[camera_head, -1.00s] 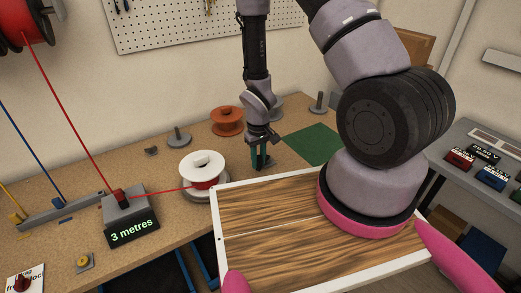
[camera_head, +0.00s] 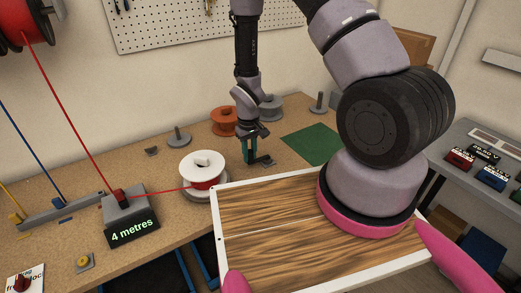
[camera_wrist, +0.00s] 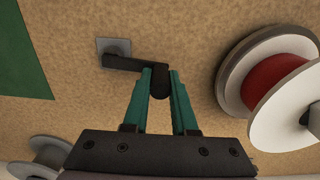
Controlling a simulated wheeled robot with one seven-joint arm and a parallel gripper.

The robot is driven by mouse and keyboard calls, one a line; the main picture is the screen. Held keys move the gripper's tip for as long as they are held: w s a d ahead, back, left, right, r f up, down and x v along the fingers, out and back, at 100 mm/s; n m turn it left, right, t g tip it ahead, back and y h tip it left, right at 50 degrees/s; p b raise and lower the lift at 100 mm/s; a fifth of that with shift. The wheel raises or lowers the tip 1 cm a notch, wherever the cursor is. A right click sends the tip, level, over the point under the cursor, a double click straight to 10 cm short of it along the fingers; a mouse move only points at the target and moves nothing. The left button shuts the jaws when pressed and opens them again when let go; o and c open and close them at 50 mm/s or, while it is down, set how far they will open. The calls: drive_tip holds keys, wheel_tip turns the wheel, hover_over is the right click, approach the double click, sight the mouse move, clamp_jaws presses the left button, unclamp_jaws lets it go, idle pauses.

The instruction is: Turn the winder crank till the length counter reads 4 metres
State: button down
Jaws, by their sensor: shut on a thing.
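The length counter (camera_head: 131,226) is a grey block on the bench at the left, and its green display reads "4 metres". Red wire runs from it to the white spool (camera_head: 203,168) on the winder. The winder crank (camera_head: 264,160) is a dark arm on a small grey base, right of the spool. My gripper (camera_head: 247,158) has green fingers and is at the crank. In the wrist view the fingers (camera_wrist: 160,90) are shut on the black knob at the end of the crank arm (camera_wrist: 122,63). The white spool with red wire (camera_wrist: 275,80) is beside them.
A green mat (camera_head: 311,143) lies right of the crank. Orange (camera_head: 224,120) and grey spools stand behind it. A wood-topped tray (camera_head: 265,222) with a white rim is in front.

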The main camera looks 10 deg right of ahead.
drive_tip(key=shift+w+d, duration=0.1)
drive_tip(key=shift+d, duration=0.1)
drive_tip(key=shift+w, duration=0.5)
drive_tip(key=c, duration=0.6)
unclamp_jaws()
drive_tip(key=shift+a, duration=0.1)
